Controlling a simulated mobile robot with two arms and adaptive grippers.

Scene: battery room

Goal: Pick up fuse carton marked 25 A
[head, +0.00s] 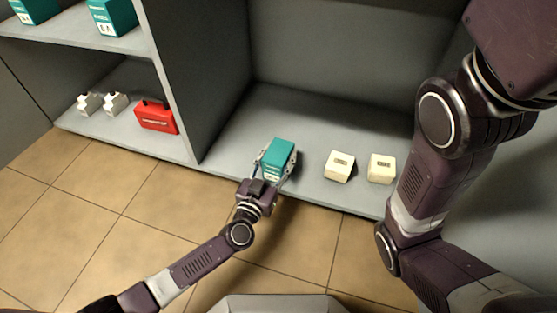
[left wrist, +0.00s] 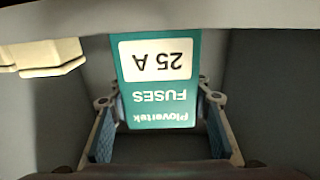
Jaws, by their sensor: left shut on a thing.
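The teal fuse carton (head: 279,152) stands near the front of the grey lower shelf. In the left wrist view the carton (left wrist: 160,100) shows a white label reading 25 A and the word FUSES, upside down in that picture. My left gripper (head: 275,163) is shut on the carton, with a finger on either side of it. I cannot tell whether the carton's base touches the shelf. My right arm crosses the right side of the head view, but its gripper is out of view.
Two cream boxes (head: 340,166) (head: 381,168) sit on the same shelf to the right. A divider panel (head: 190,70) stands to the left. Beyond it are a red case (head: 156,117), two small white items (head: 115,103) and, higher, two teal cartons (head: 112,16). Tiled floor (head: 130,215) lies in front.

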